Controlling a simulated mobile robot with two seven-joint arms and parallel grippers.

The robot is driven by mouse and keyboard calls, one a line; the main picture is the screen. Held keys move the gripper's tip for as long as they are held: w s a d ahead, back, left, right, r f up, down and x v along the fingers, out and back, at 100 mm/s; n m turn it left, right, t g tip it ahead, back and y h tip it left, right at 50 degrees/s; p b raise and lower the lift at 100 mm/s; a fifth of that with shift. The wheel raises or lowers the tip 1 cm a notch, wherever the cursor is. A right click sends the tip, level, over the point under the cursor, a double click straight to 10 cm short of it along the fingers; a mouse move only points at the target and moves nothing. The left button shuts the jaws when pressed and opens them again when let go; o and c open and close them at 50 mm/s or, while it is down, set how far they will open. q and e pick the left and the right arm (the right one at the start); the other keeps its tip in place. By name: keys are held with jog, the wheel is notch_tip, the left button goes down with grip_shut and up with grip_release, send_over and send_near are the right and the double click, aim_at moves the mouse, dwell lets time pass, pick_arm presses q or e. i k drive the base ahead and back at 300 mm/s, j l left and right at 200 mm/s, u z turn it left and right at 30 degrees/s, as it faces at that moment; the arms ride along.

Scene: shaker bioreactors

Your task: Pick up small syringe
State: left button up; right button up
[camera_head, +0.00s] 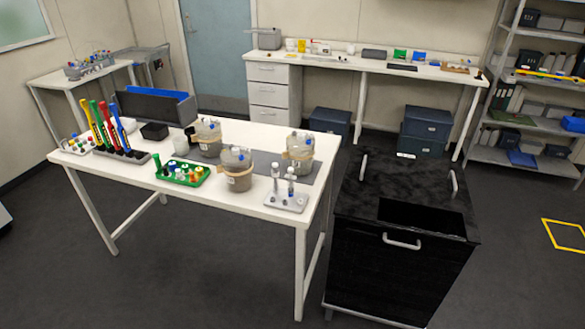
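Two clear upright pieces that look like syringes stand in a pale grey holder (286,204) at the right front of the white table (262,214). One is the left syringe (275,179), the other is the right syringe (291,182). They look close in size; I cannot tell for sure which is the small one. Neither of my grippers is in view.
Three grey vessels with clear tops, such as the front one (238,178), stand on the table. A green rack (181,174) holds colourful caps. Coloured pipettes (105,122) stand at the left. A black cabinet (397,265) stands right of the table. Floor in front is clear.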

aim_at(291, 180)
jog(key=i+j+z, duration=0.35)
jog(key=i+j, duration=0.5)
jog(key=j, duration=0.1)
